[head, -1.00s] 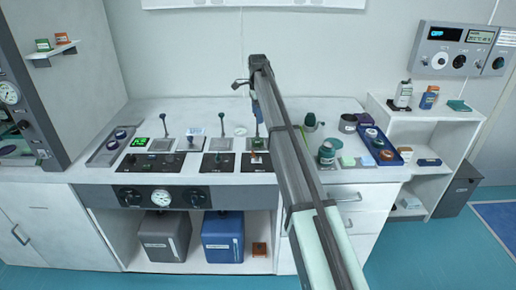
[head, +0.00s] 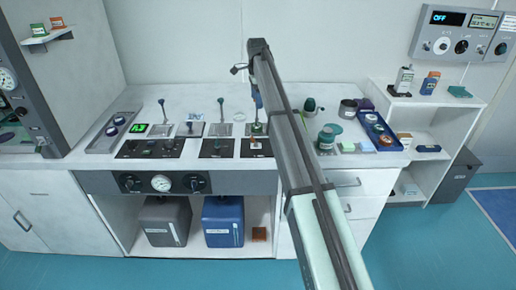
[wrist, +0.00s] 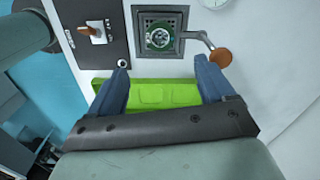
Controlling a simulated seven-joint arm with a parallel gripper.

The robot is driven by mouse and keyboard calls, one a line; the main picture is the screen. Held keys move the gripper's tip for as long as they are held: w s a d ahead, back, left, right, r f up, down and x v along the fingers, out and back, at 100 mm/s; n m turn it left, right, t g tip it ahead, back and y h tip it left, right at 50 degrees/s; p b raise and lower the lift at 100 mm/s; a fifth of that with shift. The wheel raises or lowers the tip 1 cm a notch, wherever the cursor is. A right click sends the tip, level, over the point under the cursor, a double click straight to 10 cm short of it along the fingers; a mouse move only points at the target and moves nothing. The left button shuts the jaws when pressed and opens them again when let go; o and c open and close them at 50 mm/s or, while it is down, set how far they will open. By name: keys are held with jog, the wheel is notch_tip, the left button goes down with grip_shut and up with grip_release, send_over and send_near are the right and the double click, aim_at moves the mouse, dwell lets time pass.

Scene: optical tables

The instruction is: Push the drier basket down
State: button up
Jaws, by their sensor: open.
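What I take to be the drier basket (wrist: 159,37) is a round green, perforated piece inside a square grey frame, at the top middle of the wrist view. In the head view its green station (head: 258,128) shows small, partly hidden by my arm. The fingertips sit just short of the square frame in the wrist picture. In the head view my gripper (head: 257,101) hangs above the station. I cannot tell the exact gap or whether anything touches.
A metal lever with an orange-brown knob (wrist: 220,57) sticks out right of the frame. A black panel with an orange toggle switch (wrist: 92,32) lies to the left. Upright levers (head: 221,108) stand left along the bench. A blue tray (head: 384,132) with containers stands right.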

jog(key=shift+w+d+r, duration=0.1)
jog(key=shift+w+r, duration=0.05)
jog(key=shift+c, duration=1.3)
jog(key=shift+n, duration=0.5)
jog(key=w+r, duration=0.1)
jog(key=w, duration=0.1)
jog(key=w+r, duration=0.1)
jog(key=w, duration=0.1)
jog(key=w+r, duration=0.1)
jog(key=w, duration=0.2)
jog(key=shift+a, duration=0.3)
jog(key=c, duration=0.9)
jog(key=w+n, duration=0.1)
jog(key=r+n, duration=0.1)
jog(key=shift+w+n, duration=0.4)
grip_shut()
jog(key=n, duration=1)
jog(key=n+g, duration=0.1)
jog(key=n, duration=0.5)
jog(key=shift+w+r, duration=0.25)
jog(key=shift+f, duration=0.1)
